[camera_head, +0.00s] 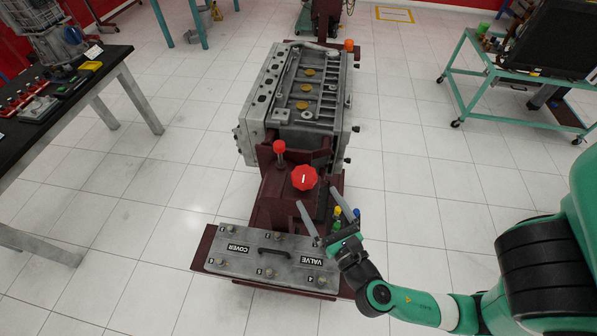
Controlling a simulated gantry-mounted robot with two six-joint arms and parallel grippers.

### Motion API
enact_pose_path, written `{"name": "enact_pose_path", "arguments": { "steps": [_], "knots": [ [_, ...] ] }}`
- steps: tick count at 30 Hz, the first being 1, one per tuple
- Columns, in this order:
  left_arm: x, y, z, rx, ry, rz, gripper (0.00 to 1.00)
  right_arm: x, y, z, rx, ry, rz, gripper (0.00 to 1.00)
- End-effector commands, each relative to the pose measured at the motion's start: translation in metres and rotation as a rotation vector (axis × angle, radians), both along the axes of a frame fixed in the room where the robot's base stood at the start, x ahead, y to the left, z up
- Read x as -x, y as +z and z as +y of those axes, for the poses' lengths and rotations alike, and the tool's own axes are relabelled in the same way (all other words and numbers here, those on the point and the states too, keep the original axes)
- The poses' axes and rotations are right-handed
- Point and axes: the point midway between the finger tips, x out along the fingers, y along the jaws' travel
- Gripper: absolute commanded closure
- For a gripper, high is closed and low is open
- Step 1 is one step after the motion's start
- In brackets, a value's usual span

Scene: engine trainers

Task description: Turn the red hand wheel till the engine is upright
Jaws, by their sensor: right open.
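The red hand wheel (304,177) sits on top of the dark red stand (270,209), in the middle of the camera_head view. The grey engine block (268,100) is mounted behind it, with a face of ribs and yellow round parts turned up towards me. My right gripper (318,205) is open and empty, with its two long grey fingers spread. It is just below and right of the hand wheel in the picture, apart from it. My left gripper is not in view.
A grey valve cover (225,262) with a handle lies on the stand's near end. A red knob (279,147) stands left of the wheel. Yellow, green and blue-tipped items are beside my right gripper. A black workbench (68,98) is at left, a green cart (520,84) at right.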

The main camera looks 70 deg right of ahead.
Motion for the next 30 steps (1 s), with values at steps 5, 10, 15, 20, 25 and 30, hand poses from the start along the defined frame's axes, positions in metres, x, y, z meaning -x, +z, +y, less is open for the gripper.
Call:
{"name": "enact_pose_path", "arguments": {
  "steps": [5,10,15,20,25,30],
  "knots": [
    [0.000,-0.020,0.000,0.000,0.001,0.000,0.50,-0.006,-0.008,-0.006,-0.012,-0.012,-0.002,0.00],
    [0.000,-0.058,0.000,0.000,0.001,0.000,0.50,-0.018,-0.012,-0.017,-0.014,-0.013,-0.007,0.00],
    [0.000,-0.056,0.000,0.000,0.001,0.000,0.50,-0.040,0.003,-0.040,-0.004,-0.012,-0.009,0.00],
    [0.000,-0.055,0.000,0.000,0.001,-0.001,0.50,-0.066,0.003,-0.064,-0.002,-0.008,-0.008,0.00],
    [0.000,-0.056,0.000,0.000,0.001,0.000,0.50,-0.082,0.002,-0.077,-0.003,-0.004,-0.006,0.00],
    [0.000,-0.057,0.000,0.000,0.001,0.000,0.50,-0.086,0.002,-0.079,-0.002,-0.001,-0.004,0.00]
  ]
}}
